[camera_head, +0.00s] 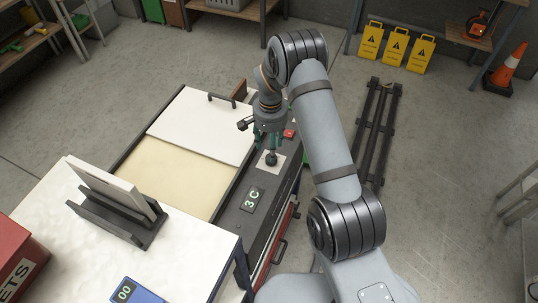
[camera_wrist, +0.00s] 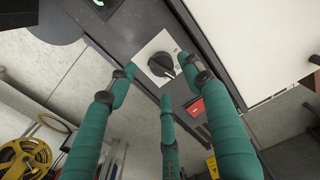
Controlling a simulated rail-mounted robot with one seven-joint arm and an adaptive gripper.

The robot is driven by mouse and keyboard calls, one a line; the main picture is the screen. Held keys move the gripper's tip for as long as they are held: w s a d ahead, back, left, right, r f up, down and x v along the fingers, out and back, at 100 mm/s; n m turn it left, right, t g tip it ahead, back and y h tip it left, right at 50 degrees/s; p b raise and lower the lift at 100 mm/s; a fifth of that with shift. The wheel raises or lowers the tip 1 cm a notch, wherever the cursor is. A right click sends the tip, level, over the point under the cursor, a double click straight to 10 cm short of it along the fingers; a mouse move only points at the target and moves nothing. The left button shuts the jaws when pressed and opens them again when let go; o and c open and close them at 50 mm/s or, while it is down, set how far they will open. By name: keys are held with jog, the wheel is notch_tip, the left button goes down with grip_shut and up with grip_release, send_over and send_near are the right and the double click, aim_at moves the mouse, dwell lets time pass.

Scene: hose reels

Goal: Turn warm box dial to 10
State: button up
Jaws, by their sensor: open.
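The warm box (camera_head: 190,113) is a dark-framed unit with a cream inside and a white sliding lid (camera_head: 205,124). Its dial (camera_head: 271,159) is a black knob on a white square plate on the dark side panel. The dial also shows in the wrist view (camera_wrist: 160,65). A display (camera_head: 253,199) on the same panel seems to read 3 C. My gripper (camera_head: 267,146) has teal fingers and points down over the dial. In the wrist view my gripper (camera_wrist: 158,76) is open, with its fingers spread around the knob. I cannot tell whether any finger touches it.
A red button (camera_wrist: 197,107) is beside the dial plate. A white table (camera_head: 190,262) with a dark stand (camera_head: 125,217) is at the front left. A black rail frame (camera_head: 377,130) lies on the floor at right. Yellow signs (camera_head: 396,47) stand at the back.

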jog(key=shift+d+f+p, duration=0.1)
jog(key=shift+f+p, duration=0.55)
jog(key=shift+f, duration=2.3)
jog(key=shift+c, duration=1.2)
jog(key=c, duration=0.8)
jog(key=shift+c, duration=0.3)
jog(key=shift+s+f, duration=0.15)
jog(key=shift+s, duration=0.1)
jog(key=o, duration=1)
jog(key=shift+a, duration=0.2)
jog(key=shift+o, duration=0.5)
jog(key=shift+w+d, duration=0.1)
jog(key=shift+w, duration=0.05)
notch_tip(320, 180, up, 12)
